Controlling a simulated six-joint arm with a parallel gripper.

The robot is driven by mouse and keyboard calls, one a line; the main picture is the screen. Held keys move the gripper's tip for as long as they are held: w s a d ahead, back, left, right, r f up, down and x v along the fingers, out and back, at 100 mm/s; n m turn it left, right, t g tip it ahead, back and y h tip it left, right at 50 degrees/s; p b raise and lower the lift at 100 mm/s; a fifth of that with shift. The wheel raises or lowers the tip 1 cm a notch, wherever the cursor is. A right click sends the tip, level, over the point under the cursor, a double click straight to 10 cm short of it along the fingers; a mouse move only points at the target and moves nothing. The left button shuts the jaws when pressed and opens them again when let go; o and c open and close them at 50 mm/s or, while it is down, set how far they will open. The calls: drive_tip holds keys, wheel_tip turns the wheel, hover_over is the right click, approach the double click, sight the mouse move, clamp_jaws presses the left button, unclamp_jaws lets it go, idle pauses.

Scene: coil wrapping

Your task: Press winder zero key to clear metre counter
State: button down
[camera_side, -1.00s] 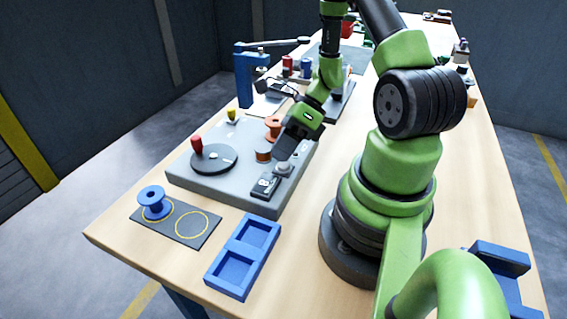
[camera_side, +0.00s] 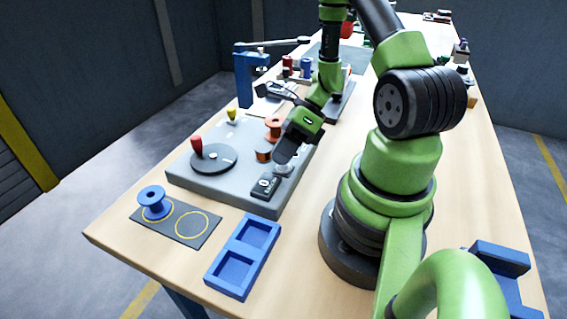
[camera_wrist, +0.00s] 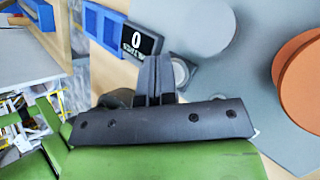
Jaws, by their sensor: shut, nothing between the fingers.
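The winder is a grey slab base (camera_side: 215,178) with a black crank disc (camera_side: 212,158) and a red knob. The black metre counter (camera_side: 265,186) sits at its near right corner, and in the wrist view its display (camera_wrist: 137,40) reads 0. The round pale zero key (camera_side: 284,171) is beside the counter. In the wrist view the key (camera_wrist: 180,72) is partly hidden behind my fingers. My gripper (camera_side: 284,160) is shut and empty, its tips down at the key, seemingly touching it. The wrist view shows both fingers (camera_wrist: 154,62) together.
An orange spool (camera_side: 274,124) and copper coil (camera_side: 263,155) stand close left of my gripper. A blue two-pocket tray (camera_side: 237,268) and a dark mat (camera_side: 185,235) with a blue spool (camera_side: 154,203) lie in front.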

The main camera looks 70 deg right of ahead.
drive_tip(key=shift+r, duration=0.9)
drive_tip(key=shift+r, duration=2.5)
drive_tip(key=shift+a+r, duration=0.1)
drive_tip(key=s+a+r+n+t+h, duration=0.1)
drive_tip(key=s+a+r+n+h, duration=0.1)
drive_tip(key=r+n, duration=0.4)
drive_tip(key=s+a+r+n+t+h, duration=0.1)
drive_tip(key=a+r+n, duration=0.4)
drive_tip(key=n, duration=0.7)
drive_tip(key=s+a+r+n+t+h, duration=0.1)
drive_tip(key=s+a+r+n+h, duration=0.1)
drive_tip(key=r+n, duration=0.5)
drive_tip(key=a+n+h, duration=0.1)
drive_tip(key=n, duration=0.1)
drive_tip(key=shift+s+a+r+n, duration=0.2)
drive_tip(key=shift+s+a+n, duration=0.1)
drive_tip(key=shift+n, duration=0.1)
